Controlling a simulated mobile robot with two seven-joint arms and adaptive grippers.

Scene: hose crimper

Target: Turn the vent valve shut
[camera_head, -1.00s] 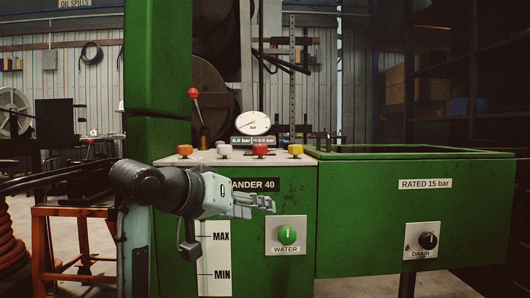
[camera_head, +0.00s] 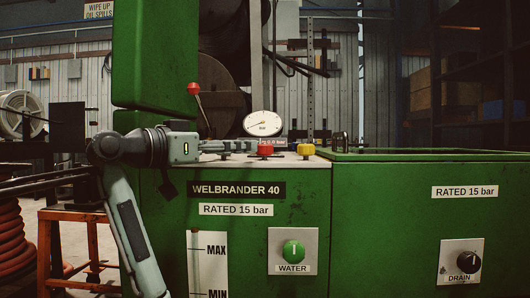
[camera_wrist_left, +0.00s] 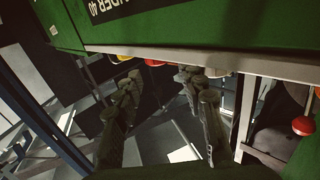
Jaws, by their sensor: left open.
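No label for the vent valve is readable, so I cannot tell which control it is. On the green machine's pale top ledge stand a red knob (camera_head: 265,150) and a yellow knob (camera_head: 306,150). In the wrist view a yellow knob (camera_wrist_left: 125,57) and a red knob (camera_wrist_left: 153,62) show beyond the fingers. My left gripper (camera_head: 250,146) is at ledge height, its fingers pointing right towards the red knob. It hides the ledge's left part. In the wrist view the left gripper (camera_wrist_left: 165,85) is open, with nothing between its fingers. My right gripper is not in view.
A red-balled lever (camera_head: 193,88) rises behind the gripper, and a round gauge (camera_head: 263,124) stands behind the red knob. The front panel holds a green WATER knob (camera_head: 293,251) and a black DRAIN knob (camera_head: 468,262). An open-topped green tank (camera_head: 420,152) adjoins on the right.

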